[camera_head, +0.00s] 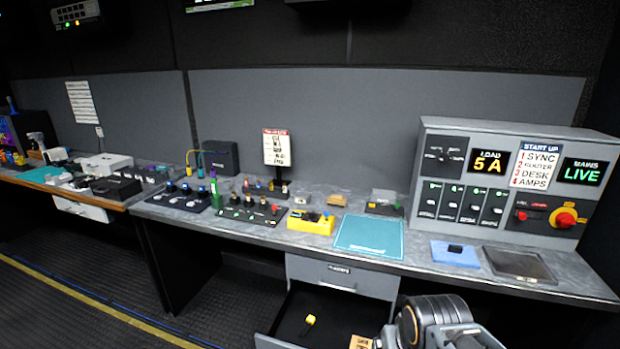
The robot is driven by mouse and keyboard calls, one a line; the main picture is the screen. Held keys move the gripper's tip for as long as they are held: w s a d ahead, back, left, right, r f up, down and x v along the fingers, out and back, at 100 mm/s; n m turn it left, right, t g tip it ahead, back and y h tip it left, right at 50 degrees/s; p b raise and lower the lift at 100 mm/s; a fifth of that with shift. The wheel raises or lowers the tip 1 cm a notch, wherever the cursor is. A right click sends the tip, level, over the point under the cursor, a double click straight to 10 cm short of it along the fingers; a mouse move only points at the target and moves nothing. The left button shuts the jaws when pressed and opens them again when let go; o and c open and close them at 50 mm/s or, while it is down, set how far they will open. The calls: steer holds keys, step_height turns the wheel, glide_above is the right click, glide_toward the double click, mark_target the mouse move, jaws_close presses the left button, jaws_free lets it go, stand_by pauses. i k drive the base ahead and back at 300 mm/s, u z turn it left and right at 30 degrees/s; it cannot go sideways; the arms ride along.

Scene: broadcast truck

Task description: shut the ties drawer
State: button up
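Under the right desk, a grey drawer stands pulled out, with a dark inside (291,312). A small yellow-and-black item (309,321) lies in it, and a tan piece with dark print (360,342) shows at the bottom edge. Above it is a closed grey drawer front (343,278) with a handle and a small label too small to read. I cannot tell which drawer is the ties drawer. Part of my arm (432,322) shows at the bottom, right of the open drawer, covering its right side. My gripper's fingertips are not in view.
The right desk holds a teal mat (370,237), a yellow box (311,223), a blue pad (455,254), a dark tray (518,265) and a grey control panel (505,185). A light drawer (82,209) juts from under the left desk. Floor at left is clear.

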mark_target(344, 315)
steer(key=z, duration=1.8)
steer(key=k, duration=0.95)
steer(key=u, duration=1.75)
steer(key=i, duration=0.5)
steer(key=u, duration=0.05)
